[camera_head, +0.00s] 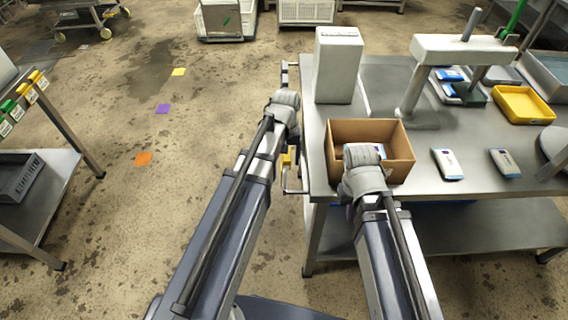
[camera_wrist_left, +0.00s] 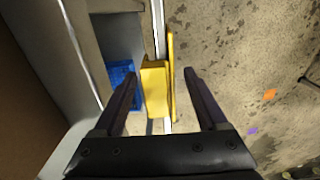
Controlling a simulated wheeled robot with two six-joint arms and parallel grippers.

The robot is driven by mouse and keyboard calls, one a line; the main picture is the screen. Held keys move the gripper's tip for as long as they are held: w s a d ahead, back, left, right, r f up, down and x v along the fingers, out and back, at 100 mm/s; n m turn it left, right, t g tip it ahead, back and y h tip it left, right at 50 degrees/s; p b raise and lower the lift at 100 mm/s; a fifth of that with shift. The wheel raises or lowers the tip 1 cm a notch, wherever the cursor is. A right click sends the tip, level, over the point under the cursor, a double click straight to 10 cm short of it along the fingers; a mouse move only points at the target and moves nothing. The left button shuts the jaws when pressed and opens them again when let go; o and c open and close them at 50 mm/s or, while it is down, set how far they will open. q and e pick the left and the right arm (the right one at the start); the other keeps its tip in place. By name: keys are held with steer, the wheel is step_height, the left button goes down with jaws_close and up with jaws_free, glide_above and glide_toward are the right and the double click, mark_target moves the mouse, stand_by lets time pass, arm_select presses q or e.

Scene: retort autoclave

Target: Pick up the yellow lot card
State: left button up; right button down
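A yellow piece (camera_wrist_left: 155,88) with a thin yellow plate beside it sits on the rail at the table's edge in the left wrist view. A small yellow part also shows on that rail in the head view (camera_head: 287,159); whether it is the lot card I cannot tell. My left gripper (camera_wrist_left: 160,74) is open, its fingers on either side of the yellow piece, with nothing visibly gripped. Yellow and green cards with white labels (camera_head: 38,80) hang on the left rack. My right gripper (camera_head: 363,155) is over the cardboard box; its fingers are hidden.
The steel table (camera_head: 425,135) holds the open cardboard box (camera_head: 400,150), pouches (camera_head: 447,164), a yellow tray (camera_head: 523,105) and a white machine (camera_head: 338,65). Yellow, purple and orange squares (camera_head: 143,158) lie on the floor. Open floor separates the table from the left rack.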

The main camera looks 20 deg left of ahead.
arm_select(q)
jaws_close()
stand_by(0.4)
steer(key=shift+r, duration=0.1)
steer(key=shift+a+r+p, duration=0.2)
steer(key=shift+r+p, duration=0.4)
steer(key=shift+p, duration=0.1)
step_height(320, 180, up, 6)
steer(key=p, duration=0.6)
steer(key=s+a, duration=0.2)
steer(key=a, duration=0.7)
steer(key=s+a, duration=0.3)
steer(key=a, duration=0.7)
steer(key=shift+s+f, duration=0.2)
steer(key=shift+s, duration=0.1)
